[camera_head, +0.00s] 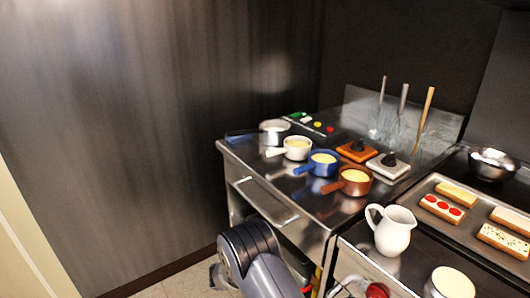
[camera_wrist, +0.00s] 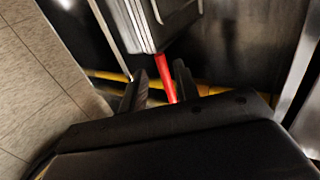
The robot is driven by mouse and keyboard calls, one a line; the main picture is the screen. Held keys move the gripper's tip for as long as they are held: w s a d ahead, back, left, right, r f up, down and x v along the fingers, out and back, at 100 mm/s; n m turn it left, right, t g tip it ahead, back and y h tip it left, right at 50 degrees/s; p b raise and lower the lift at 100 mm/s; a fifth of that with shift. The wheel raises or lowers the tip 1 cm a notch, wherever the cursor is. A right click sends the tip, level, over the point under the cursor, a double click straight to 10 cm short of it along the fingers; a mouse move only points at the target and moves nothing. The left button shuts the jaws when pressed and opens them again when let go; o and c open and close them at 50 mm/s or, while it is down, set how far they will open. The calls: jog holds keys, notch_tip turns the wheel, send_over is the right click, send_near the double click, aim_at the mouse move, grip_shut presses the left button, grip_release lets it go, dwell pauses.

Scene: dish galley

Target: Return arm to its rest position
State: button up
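My arm (camera_head: 252,258) shows at the bottom of the head view, low in front of the counter. In the wrist view my gripper (camera_wrist: 157,72) has its two dark fingers apart, with nothing seen held between them. A red bar (camera_wrist: 163,78) shows in the gap between the fingers and appears to lie beyond them. My gripper's fingers cannot be made out in the head view.
The steel counter (camera_head: 240,152) holds several small pans, including a blue pan (camera_head: 322,163) and a copper pan (camera_head: 354,181). A white jug (camera_head: 393,230) stands at right near a tray (camera_head: 424,208) of food. The floor (camera_wrist: 35,85) shows left in the wrist view, with yellow piping (camera_wrist: 205,89) ahead.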

jog(key=x, duration=0.4)
jog(key=shift+w+d, duration=0.3)
jog(key=shift+d, duration=0.05)
jog(key=shift+s+r+m+t+y, duration=0.1)
jog(key=shift+r+m+t+y, duration=0.2)
jog(key=shift+r+m+t, duration=0.1)
jog(key=shift+a, duration=0.1)
